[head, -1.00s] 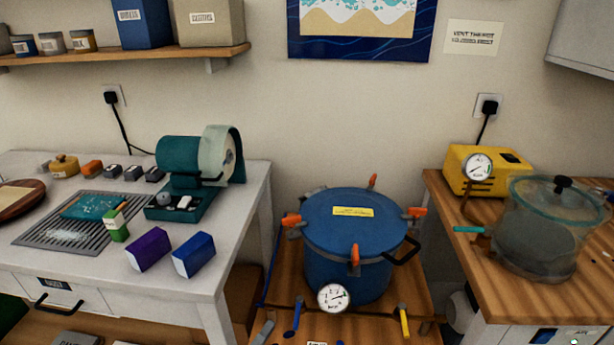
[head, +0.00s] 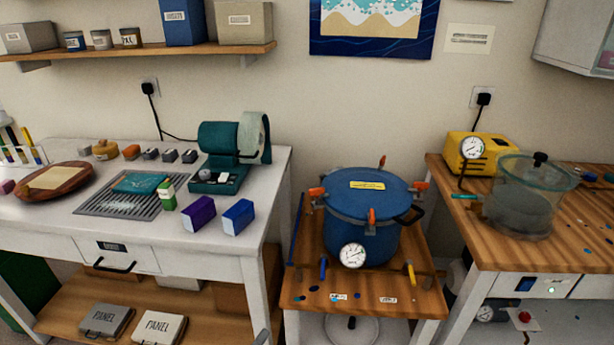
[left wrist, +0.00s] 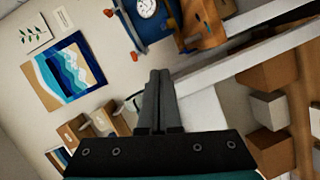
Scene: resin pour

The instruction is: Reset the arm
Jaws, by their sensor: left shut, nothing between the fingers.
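My left gripper (left wrist: 159,75) shows in the left wrist view, its two dark fingers together with nothing between them. It is clear of any surface that I can make out. Neither gripper shows in the head view, and my right gripper is in no view. The blue pressure pot (head: 365,215) with orange clamps and a white gauge (head: 353,255) stands on a low wooden stand (head: 310,292). Part of a blue vessel with a gauge (left wrist: 147,8) shows beyond the fingers in the left wrist view.
A white table (head: 45,215) at left holds a green machine (head: 220,140), a purple box (head: 199,213), a blue box (head: 238,217) and a round wooden board (head: 28,190). A wooden bench (head: 465,235) at right holds a clear chamber (head: 525,205) and a yellow pump (head: 484,152).

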